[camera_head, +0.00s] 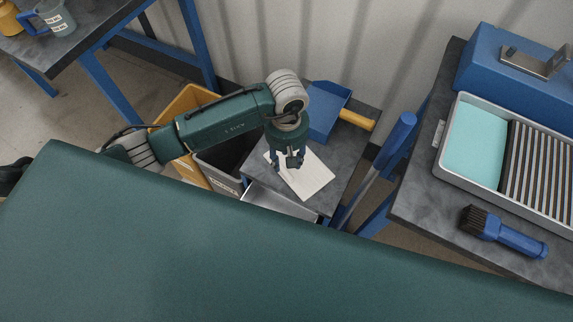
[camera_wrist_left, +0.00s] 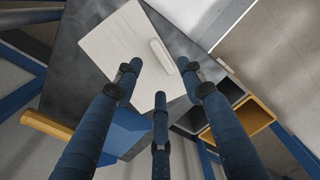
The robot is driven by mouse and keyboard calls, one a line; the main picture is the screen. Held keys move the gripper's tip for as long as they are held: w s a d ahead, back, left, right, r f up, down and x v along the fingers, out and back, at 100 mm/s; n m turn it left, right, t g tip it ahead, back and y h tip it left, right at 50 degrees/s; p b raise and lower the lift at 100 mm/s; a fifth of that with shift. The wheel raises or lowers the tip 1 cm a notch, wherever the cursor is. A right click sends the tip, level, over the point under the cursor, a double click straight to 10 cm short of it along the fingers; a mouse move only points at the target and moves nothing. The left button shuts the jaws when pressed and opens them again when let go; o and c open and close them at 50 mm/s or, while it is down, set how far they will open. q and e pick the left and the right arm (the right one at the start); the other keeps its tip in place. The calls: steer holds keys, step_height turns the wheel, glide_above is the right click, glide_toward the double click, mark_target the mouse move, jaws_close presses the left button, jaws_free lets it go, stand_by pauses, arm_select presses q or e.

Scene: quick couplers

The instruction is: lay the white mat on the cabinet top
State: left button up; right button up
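The white mat (camera_head: 312,178) lies flat on the dark grey cabinet top (camera_head: 346,147), near its front part. In the left wrist view the mat (camera_wrist_left: 115,40) is a pale sheet with a small raised pale strip on it, on the dark cabinet top (camera_wrist_left: 72,62). My left gripper (camera_head: 288,166) points down over the mat and hides part of it. In the left wrist view its fingers (camera_wrist_left: 160,82) are spread with nothing between them. I cannot tell exactly how high they are above the mat. My right gripper is not in view.
A blue dustpan (camera_head: 327,110) with a yellow handle lies at the back of the cabinet top. An open metal drawer (camera_head: 280,201) juts out in front. Grey and yellow bins (camera_head: 190,100) stand left. A workbench right holds a grey tray (camera_head: 447,134) and a blue brush (camera_head: 512,237).

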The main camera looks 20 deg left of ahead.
arm_select(q)
step_height(320, 180, up, 6)
steer(key=shift+f, duration=0.15)
steer(key=shift+s, duration=0.1)
stand_by(0.5)
